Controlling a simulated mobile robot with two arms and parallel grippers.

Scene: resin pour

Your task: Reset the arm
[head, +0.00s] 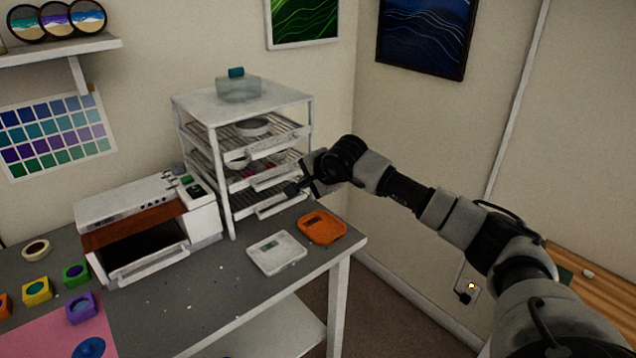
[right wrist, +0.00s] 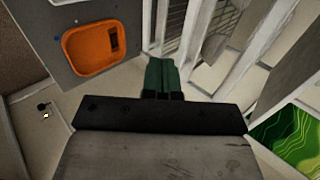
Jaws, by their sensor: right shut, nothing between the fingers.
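My right arm reaches in from the right in the head view. Its gripper (head: 293,189) is in front of the white rack (head: 228,180), near the rack's lower right side and above the table. In the right wrist view the dark green fingers (right wrist: 164,76) are together with nothing between them. The gripper looks close to the rack; I cannot tell whether it touches. My left gripper is not in view.
A white oven-like box (head: 150,230) stands left of the rack. A clear container (head: 238,88) sits on top of the rack. Open floor lies right of the table.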

